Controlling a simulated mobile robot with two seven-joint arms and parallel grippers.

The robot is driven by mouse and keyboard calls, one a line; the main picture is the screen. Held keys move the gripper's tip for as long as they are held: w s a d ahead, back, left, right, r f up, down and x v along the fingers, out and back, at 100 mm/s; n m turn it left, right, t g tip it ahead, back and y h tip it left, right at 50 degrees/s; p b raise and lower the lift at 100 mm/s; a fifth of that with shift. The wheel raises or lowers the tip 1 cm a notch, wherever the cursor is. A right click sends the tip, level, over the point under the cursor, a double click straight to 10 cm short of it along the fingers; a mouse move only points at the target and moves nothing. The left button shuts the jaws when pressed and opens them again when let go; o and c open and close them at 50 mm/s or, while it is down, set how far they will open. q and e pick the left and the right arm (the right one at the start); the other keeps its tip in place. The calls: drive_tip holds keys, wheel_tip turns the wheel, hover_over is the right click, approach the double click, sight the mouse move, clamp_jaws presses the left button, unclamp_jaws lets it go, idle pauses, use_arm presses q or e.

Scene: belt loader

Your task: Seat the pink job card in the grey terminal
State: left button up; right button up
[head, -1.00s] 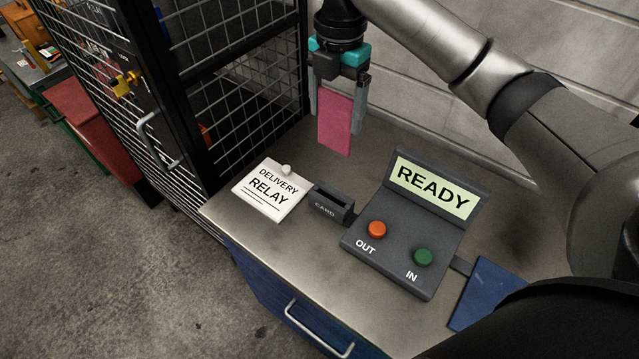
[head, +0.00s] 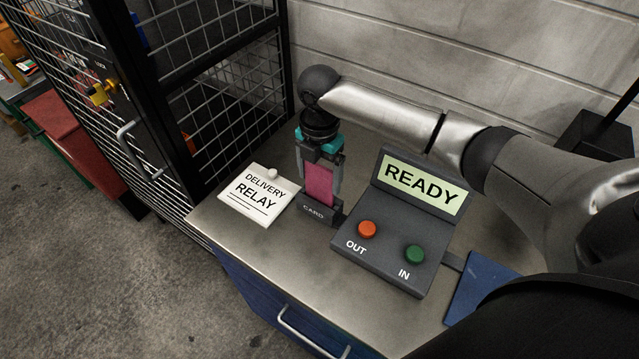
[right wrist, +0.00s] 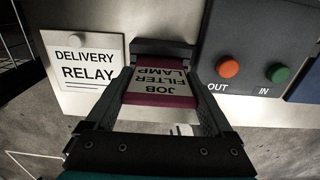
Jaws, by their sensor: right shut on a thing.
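The pink job card (head: 319,184) is upright in my right gripper (head: 320,188), which is shut on it. The card's lower end is at the card slot of the grey terminal (head: 388,258), a small dark holder marked CARD (head: 314,212). Whether the card's edge is inside the slot or just above it I cannot tell. In the right wrist view the card (right wrist: 158,88) shows the words JOB, FILTER and LAMP between the fingers, with the slot holder (right wrist: 165,48) just beyond it. My left gripper is not in view.
The terminal's screen (head: 421,184) reads READY, above an orange OUT button (head: 367,229) and a green IN button (head: 414,253). A white DELIVERY RELAY sign (head: 258,194) lies left of the slot. A wire cage (head: 215,100) stands behind left; a blue pad (head: 482,284) lies at right.

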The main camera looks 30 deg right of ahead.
sight(319, 202)
drive_tip(key=shift+f, duration=1.5)
drive_tip(key=o, duration=1.1)
drive_tip(key=shift+f, duration=0.1)
wheel_tip(319, 202, up, 12)
drive_tip(key=shift+r+p, duration=0.15)
drive_tip(key=shift+p, duration=0.3)
